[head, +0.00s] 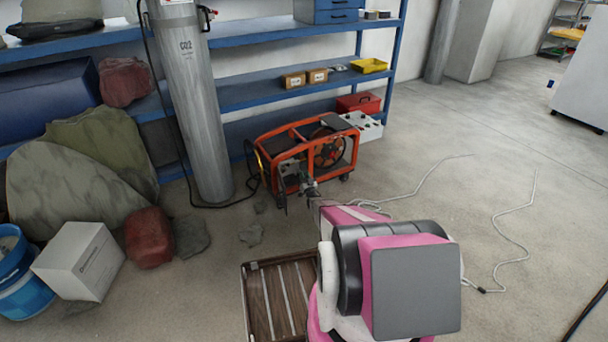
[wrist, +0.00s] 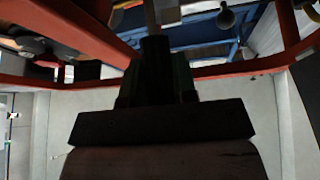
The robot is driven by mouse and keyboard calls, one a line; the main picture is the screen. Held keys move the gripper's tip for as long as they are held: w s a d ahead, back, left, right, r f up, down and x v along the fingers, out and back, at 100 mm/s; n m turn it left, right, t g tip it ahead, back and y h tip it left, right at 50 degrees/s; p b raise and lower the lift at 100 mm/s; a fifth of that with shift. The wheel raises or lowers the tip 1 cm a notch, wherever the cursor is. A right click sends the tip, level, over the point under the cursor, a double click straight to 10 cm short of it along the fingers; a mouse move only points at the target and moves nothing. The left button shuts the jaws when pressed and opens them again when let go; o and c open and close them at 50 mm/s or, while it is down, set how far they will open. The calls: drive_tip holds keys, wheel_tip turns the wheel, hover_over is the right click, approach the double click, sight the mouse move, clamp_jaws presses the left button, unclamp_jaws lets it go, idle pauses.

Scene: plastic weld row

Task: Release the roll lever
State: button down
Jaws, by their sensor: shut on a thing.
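An orange-framed wheeled machine (head: 330,152) with a dark reel stands on the floor in front of the blue shelving. My gripper (head: 308,186) is at the near side of its frame, at the end of my pink arm. In the wrist view, my gripper (wrist: 156,55) reaches in between the orange frame bars (wrist: 235,68). It is shut on a narrow grey piece (wrist: 152,17), which appears to be the roll lever. Most of the lever is hidden by the dark fingers, and its angle cannot be told.
A tall grey CO2 cylinder (head: 192,100) stands left of the machine, with a black hose at its foot. A white box (head: 80,262), a red container (head: 148,238) and a blue bucket (head: 22,290) crowd the left. Thin cables (head: 510,210) lie on open floor at right.

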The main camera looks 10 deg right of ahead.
drive_tip(key=shift+s+f+t, duration=0.15)
drive_tip(key=shift+f+t, duration=0.2)
drive_tip(key=shift+t, duration=0.05)
drive_tip(key=c, duration=0.9)
unclamp_jaws()
